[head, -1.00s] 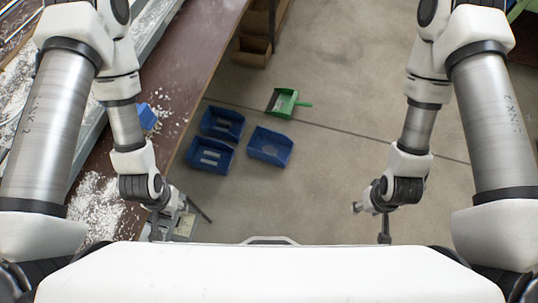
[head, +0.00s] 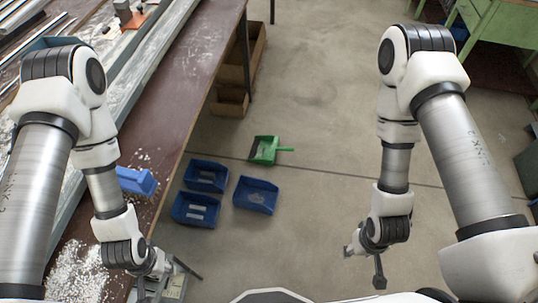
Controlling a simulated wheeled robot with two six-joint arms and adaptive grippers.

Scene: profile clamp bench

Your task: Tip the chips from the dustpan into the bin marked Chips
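A green dustpan (head: 264,150) lies on the floor with its handle pointing right; I cannot tell whether chips lie in it. Three blue bins stand on the floor nearer me: one at the back left (head: 222,181), one at the front left (head: 176,216) and one at the right (head: 257,206). Pale contents or marks show in them, but no label is readable. My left gripper (head: 170,284) is open and empty by the bench's near edge, well short of the dustpan. My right gripper (head: 364,262) is open and empty above bare floor at the right.
A brown bench (head: 185,75) with white chips (head: 78,277) and a blue object (head: 137,180) runs along the left. Brown boxes (head: 230,101) stand under its far end. A green table (head: 496,30) is at the far right. The middle floor is clear.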

